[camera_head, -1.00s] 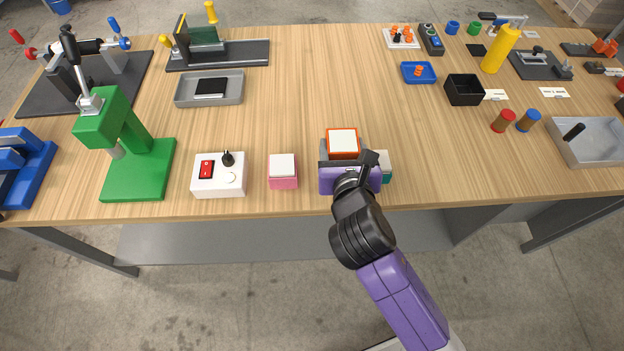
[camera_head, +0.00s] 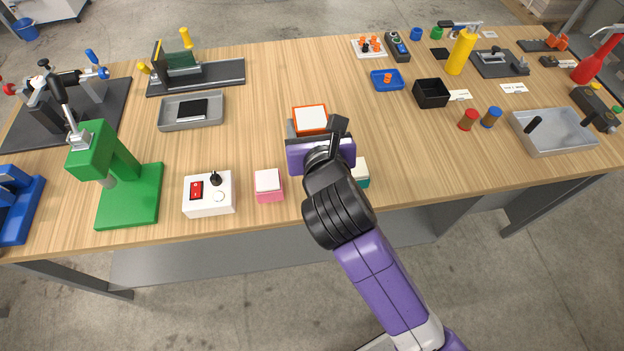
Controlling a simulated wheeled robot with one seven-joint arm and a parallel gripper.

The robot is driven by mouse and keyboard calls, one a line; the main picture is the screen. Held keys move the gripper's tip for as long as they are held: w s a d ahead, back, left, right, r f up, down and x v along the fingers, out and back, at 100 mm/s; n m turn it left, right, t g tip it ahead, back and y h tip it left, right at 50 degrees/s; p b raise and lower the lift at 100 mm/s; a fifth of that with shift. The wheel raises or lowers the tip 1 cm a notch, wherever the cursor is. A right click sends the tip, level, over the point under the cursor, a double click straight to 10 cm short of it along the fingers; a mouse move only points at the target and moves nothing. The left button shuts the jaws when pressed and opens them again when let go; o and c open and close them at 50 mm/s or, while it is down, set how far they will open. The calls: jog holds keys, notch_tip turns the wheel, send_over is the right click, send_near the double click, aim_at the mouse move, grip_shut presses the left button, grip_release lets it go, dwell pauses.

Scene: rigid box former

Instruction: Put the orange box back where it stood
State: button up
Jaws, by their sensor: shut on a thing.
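The orange box (camera_head: 311,119) has a white top with an orange rim. It is held between the fingers of my gripper (camera_head: 309,128), which is shut on it. My purple gripper body hides the lower part of the box, so I cannot tell whether it touches the table. A pink box (camera_head: 268,186) with a white top stands on the table to the left of my gripper. A teal box (camera_head: 361,174) with a pale top stands just right of my gripper, partly hidden behind it.
A white switch box (camera_head: 209,194) and a green press (camera_head: 130,190) stand to the left. A grey tray (camera_head: 162,118) lies behind them. A black bin (camera_head: 431,93) and a blue tray (camera_head: 387,80) lie at the back right. The wooden table is clear behind the orange box.

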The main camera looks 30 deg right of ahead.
notch_tip(320, 180, down, 20)
jog(key=shift+s+f+b, duration=0.1)
jog(key=shift+b, duration=0.8)
jog(key=shift+f, duration=0.15)
jog(key=o, duration=1.7)
jog(key=shift+c, duration=0.2)
